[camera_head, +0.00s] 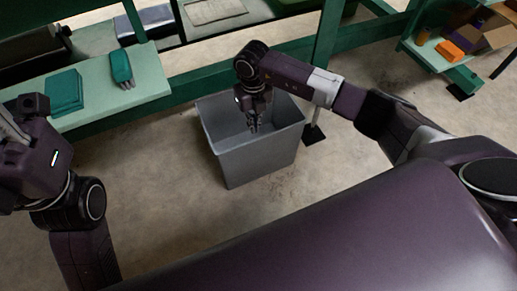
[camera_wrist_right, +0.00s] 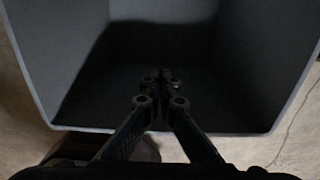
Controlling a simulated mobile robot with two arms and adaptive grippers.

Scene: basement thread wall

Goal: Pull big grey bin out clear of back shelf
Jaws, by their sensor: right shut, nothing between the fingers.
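The big grey bin (camera_head: 262,160) stands upright on the floor in the head view, in front of the green shelf frame, its back close to the lower rail. It looks empty. My right gripper (camera_head: 254,128) is shut and empty, pointing down inside the bin's opening. In the right wrist view the shut fingers (camera_wrist_right: 160,78) reach over the near rim, with the bin's grey inner wall (camera_wrist_right: 60,50) around them and its dark inside below. Whether the fingers touch a wall, I cannot tell. My left arm shows at the left edge of the head view, but its gripper fingers are not visible.
A green post (camera_head: 326,45) stands right of the bin. An orange box (camera_head: 450,51) sits on the right shelf. The floor (camera_head: 165,190) in front and left is clear.

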